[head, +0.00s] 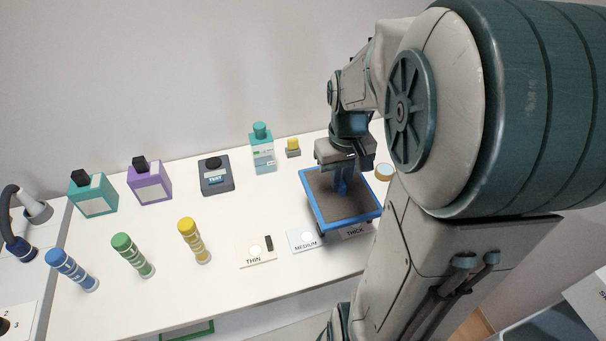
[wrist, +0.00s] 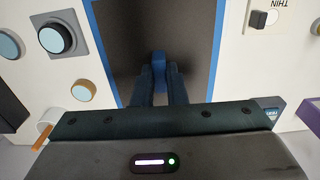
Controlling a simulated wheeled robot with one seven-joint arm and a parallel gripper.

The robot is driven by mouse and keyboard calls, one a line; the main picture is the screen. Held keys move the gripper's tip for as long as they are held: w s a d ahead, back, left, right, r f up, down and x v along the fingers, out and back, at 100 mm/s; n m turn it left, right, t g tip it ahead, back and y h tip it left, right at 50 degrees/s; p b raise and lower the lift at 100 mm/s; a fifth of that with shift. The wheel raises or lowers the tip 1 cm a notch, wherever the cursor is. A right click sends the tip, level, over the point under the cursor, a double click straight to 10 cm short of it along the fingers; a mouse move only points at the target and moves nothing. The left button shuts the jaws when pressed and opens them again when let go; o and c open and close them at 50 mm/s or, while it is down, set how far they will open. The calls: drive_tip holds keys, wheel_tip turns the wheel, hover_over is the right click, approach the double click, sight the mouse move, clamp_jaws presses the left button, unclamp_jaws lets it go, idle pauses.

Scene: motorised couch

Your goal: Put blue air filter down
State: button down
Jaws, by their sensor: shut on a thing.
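The blue air filter (head: 314,208) is a square blue frame around a dark grey panel. It lies roughly flat over the right part of the white table, just behind the cards marked MEDIUM (head: 304,241) and THICK (head: 356,232). I cannot tell whether it touches the tabletop. My gripper (head: 341,187) points down over its middle and is shut on its blue handle. In the wrist view the fingers (wrist: 160,88) close on the handle, with the dark panel (wrist: 191,29) and blue frame (wrist: 104,52) around them.
A teal bottle (head: 262,150), a small yellow-topped block (head: 293,148) and a round wooden-rimmed disc (head: 384,172) stand near the filter. The THIN card (head: 258,258) lies to the left. Further left are a dark TEST box (head: 215,176), purple and teal boxes, and striped cylinders.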

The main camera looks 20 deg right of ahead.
drive_tip(key=shift+w, duration=0.35)
drive_tip(key=w+a+f, duration=0.1)
drive_tip(key=w+f, duration=0.1)
drive_tip(key=w, duration=0.1)
drive_tip(key=w+a+f, duration=0.2)
drive_tip(key=w, duration=0.1)
drive_tip(key=w+a+f, duration=0.2)
drive_tip(key=w, duration=0.2)
drive_tip(key=shift+a+f+p, duration=0.1)
drive_tip(key=shift+f+p, duration=0.25)
drive_tip(key=shift+f, duration=0.05)
drive_tip(key=shift+w+f, duration=0.1)
drive_tip(key=shift+f, duration=1.95)
drive_tip(key=shift+f, duration=0.15)
drive_tip(key=c, duration=1.5)
unclamp_jaws()
drive_tip(key=shift+o, duration=0.2)
